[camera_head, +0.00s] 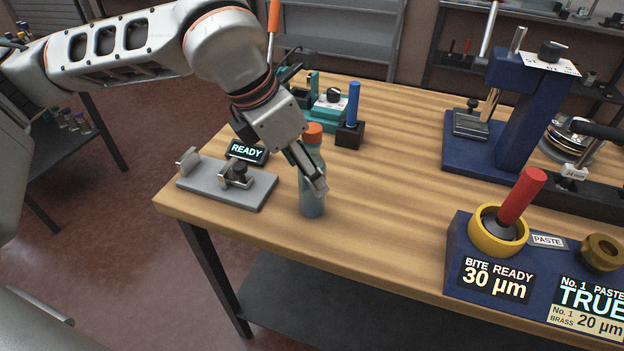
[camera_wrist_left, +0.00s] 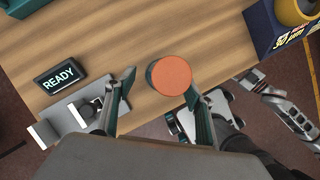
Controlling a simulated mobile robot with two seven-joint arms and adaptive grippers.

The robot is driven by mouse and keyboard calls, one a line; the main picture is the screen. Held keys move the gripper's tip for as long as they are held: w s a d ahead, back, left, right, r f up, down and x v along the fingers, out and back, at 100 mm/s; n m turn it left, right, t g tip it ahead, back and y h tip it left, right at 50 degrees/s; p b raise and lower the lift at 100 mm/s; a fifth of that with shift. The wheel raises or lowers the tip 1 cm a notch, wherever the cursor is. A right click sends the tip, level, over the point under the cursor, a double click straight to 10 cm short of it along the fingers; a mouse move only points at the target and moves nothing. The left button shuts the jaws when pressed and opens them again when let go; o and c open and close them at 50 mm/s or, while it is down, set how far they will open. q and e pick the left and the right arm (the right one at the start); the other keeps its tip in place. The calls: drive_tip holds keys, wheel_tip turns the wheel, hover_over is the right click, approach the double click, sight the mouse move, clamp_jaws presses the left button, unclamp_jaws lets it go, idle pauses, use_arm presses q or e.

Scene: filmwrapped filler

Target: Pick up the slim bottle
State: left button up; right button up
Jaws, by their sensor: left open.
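The slim bottle (camera_head: 311,205) stands upright near the table's front left edge, with a teal body and an orange cap. My left gripper (camera_head: 312,172) reaches in from the left, tilted down, and one finger crosses in front of the bottle's middle. In the left wrist view the round orange cap (camera_wrist_left: 172,75) lies ahead of the open gripper (camera_wrist_left: 160,90), nearer the right finger. A clear gap shows on the left side. I cannot tell whether the right finger touches the bottle.
A grey clamp fixture (camera_head: 225,183) and a READY display (camera_head: 248,152) stand left of the bottle. A black block with a blue rod (camera_head: 353,105) is behind it. A blue paste station (camera_head: 462,235) is at the right. The table between bottle and station is clear.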

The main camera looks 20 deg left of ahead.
use_arm(q)
drive_tip(key=x, duration=0.3)
drive_tip(key=shift+w+d+f, duration=0.15)
drive_tip(key=c, duration=1.1)
drive_tip(key=shift+c, duration=0.2)
